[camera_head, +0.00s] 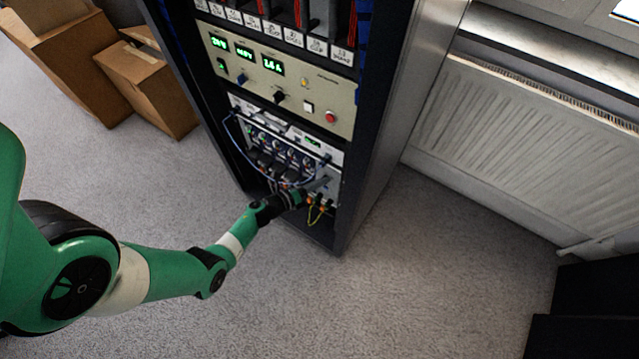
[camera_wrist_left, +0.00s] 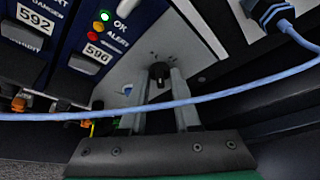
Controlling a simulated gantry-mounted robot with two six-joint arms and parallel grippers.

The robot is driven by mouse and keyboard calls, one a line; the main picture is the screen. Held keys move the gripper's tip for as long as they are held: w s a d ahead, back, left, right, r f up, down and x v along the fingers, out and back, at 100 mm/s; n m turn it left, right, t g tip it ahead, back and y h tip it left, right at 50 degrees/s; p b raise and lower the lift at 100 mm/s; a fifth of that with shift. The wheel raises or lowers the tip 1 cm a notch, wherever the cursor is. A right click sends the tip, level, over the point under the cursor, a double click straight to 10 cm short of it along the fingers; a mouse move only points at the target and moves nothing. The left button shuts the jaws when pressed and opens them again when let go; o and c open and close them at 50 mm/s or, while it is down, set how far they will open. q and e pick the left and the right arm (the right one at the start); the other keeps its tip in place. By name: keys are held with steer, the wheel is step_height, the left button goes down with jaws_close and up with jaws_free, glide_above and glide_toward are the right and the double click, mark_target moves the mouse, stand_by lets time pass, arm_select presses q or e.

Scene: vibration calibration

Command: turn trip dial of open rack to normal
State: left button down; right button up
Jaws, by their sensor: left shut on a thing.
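The open rack (camera_head: 372,130) stands upright in the head view, with the lower instrument panel near its bottom. The black trip dial (camera_wrist_left: 159,69) is on a light panel in the left wrist view, with small markings around it. My left gripper (camera_wrist_left: 160,82) is shut on the dial, one finger on each side. In the head view my left gripper (camera_head: 322,184) reaches the right side of the lower panel, and the dial is too small to tell there. My right gripper is in neither view.
A blue cable (camera_wrist_left: 225,97) crosses in front of my left fingers. Modules labelled 592 and 586 (camera_wrist_left: 95,52) are beside the dial; a green light is lit. Cardboard boxes (camera_head: 140,82) stand left of the rack, a radiator (camera_head: 520,140) right. The carpet in front is clear.

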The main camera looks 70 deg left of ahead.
arm_select(q)
steer(key=shift+f+n, duration=0.1)
steer(key=shift+n, duration=0.3)
steer(key=shift+t, duration=0.3)
steer(key=c, duration=0.6)
jaws_free()
steer(key=shift+c, duration=0.2)
steer(key=shift+s, duration=0.1)
steer(key=p+v, duration=0.5)
steer(key=v, duration=0.6)
steer(key=shift+s, duration=0.25)
